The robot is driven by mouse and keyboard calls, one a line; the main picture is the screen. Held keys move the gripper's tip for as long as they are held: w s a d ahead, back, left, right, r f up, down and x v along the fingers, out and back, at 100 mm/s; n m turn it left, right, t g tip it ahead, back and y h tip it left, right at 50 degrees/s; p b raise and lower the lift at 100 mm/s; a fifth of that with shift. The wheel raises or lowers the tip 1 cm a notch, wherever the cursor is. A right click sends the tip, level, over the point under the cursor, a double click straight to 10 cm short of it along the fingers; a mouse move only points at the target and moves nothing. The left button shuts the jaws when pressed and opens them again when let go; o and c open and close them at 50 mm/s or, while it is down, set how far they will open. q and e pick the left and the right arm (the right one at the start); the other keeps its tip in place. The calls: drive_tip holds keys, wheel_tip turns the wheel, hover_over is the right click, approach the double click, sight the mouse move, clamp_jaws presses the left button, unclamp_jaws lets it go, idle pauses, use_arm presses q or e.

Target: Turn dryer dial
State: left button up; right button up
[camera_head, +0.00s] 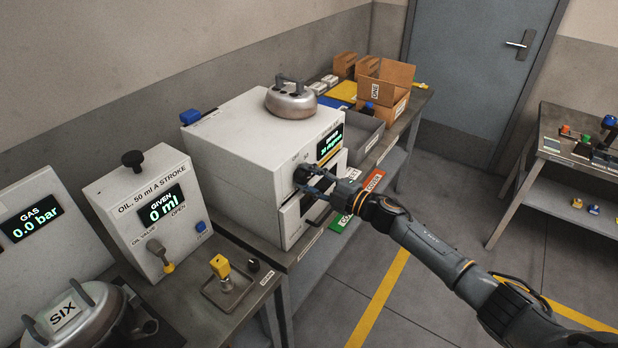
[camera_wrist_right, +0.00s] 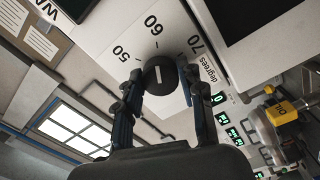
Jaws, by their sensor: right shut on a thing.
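The dryer is a white box (camera_head: 262,135) on the bench, with a small lit display (camera_head: 329,142) at the upper right of its front face. Its black dial (camera_wrist_right: 160,76) has a white pointer line and sits below printed marks 50, 60 and 70, with "degrees" at the right. My right gripper (camera_head: 312,183) reaches the front of the dryer from the right, and its fingers are shut around the dial, one on each side. The fingers partly hide the dial in the head view. My left gripper is not in view.
The oil station (camera_head: 150,215) and a yellow-topped part in a tray (camera_head: 222,275) are to the left. Open cardboard boxes (camera_head: 385,82) and a grey bin (camera_head: 358,128) stand behind.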

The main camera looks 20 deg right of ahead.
drive_tip(key=o, duration=1.2)
drive_tip(key=shift+s+d, duration=0.1)
drive_tip(key=v, duration=1.1)
drive_tip(key=shift+s+d, duration=0.3)
